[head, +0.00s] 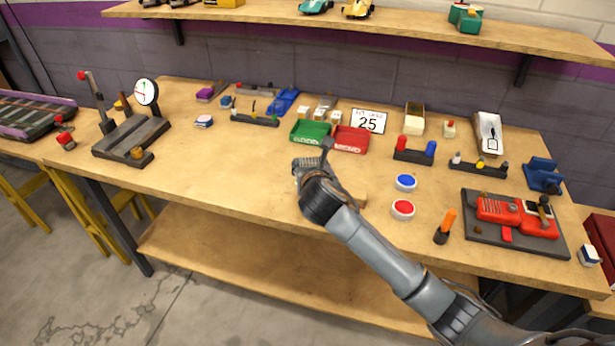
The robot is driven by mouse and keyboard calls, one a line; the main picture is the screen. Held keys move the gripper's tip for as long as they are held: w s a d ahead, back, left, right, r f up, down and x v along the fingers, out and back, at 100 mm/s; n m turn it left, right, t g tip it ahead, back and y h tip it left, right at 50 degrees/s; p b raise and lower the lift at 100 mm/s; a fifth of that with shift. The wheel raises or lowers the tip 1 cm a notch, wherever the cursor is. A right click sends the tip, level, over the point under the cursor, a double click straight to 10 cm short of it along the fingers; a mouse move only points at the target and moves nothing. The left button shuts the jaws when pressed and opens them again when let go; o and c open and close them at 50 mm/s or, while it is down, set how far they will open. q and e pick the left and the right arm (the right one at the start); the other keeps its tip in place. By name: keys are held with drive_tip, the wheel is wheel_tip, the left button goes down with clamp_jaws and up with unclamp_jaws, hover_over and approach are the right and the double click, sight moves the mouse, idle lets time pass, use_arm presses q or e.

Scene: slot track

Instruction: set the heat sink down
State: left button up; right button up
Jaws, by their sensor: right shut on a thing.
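My right gripper (318,163) is over the middle of the workbench (235,165), just in front of the green tray (309,132) and the red tray (351,139). It is shut on a small grey ridged piece that looks like the heat sink (304,163). The wrist and fingers hide most of the piece. I cannot tell whether its underside touches the bench. My left gripper is not in view.
A wooden block (359,200) shows partly behind my right arm. A blue button (405,182) and a red button (403,209) lie to the right. A dial-gauge stand (133,139) is at the left. Bare bench lies left of the gripper.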

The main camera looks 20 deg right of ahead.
drive_tip(key=shift+w+f, duration=0.25)
drive_tip(key=shift+f, duration=0.05)
drive_tip(key=shift+w+a+f, duration=0.1)
drive_tip(key=shift+a+f, duration=0.05)
drive_tip(key=shift+f, duration=1.5)
drive_tip(key=o, duration=1.2)
drive_tip(key=shift+f, duration=0.15)
drive_tip(key=shift+r, duration=0.2)
drive_tip(key=v, duration=1.2)
drive_tip(key=shift+p, duration=0.35)
